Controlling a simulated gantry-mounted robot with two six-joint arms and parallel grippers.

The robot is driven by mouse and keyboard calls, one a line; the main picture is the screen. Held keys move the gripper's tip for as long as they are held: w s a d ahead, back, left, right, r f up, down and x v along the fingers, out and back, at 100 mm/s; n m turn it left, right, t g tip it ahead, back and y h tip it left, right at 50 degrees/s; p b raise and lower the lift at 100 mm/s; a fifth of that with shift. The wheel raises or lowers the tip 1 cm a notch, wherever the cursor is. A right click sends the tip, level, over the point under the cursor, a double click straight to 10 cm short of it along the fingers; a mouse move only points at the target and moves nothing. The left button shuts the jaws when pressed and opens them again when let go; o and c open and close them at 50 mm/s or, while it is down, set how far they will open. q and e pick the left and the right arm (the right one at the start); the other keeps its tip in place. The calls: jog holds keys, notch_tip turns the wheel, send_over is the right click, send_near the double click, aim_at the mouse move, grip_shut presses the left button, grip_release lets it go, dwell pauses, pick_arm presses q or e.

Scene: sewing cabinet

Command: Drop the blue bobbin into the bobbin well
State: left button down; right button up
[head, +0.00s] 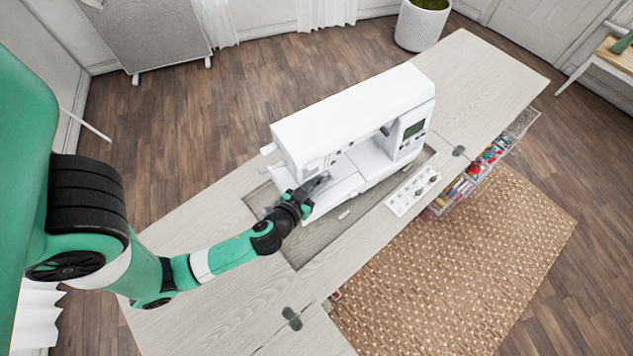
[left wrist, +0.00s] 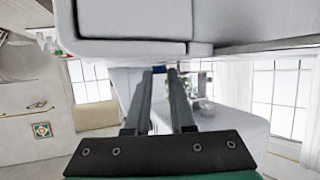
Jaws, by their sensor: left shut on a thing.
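The blue bobbin (left wrist: 159,69) shows as a small blue patch between the fingertips of my left gripper (left wrist: 160,72) in the left wrist view. My left gripper (head: 321,182) is shut on it, over the bed of the white sewing machine (head: 350,115) near the needle end. The bobbin well cannot be made out; my gripper covers that part of the bed in the head view. My right gripper is not in view.
A white tray with several bobbins (head: 413,190) lies on the cabinet top in front of the machine. The cabinet top (head: 480,80) is clear at the right. An open drawer (head: 470,180) holds coloured items.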

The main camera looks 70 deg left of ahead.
pick_arm(q)
jog(key=shift+f, duration=0.1)
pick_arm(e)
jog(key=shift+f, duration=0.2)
pick_arm(q)
jog(key=c, duration=0.9)
grip_release()
jog(key=shift+o, duration=1.1)
jog(key=shift+d, duration=0.1)
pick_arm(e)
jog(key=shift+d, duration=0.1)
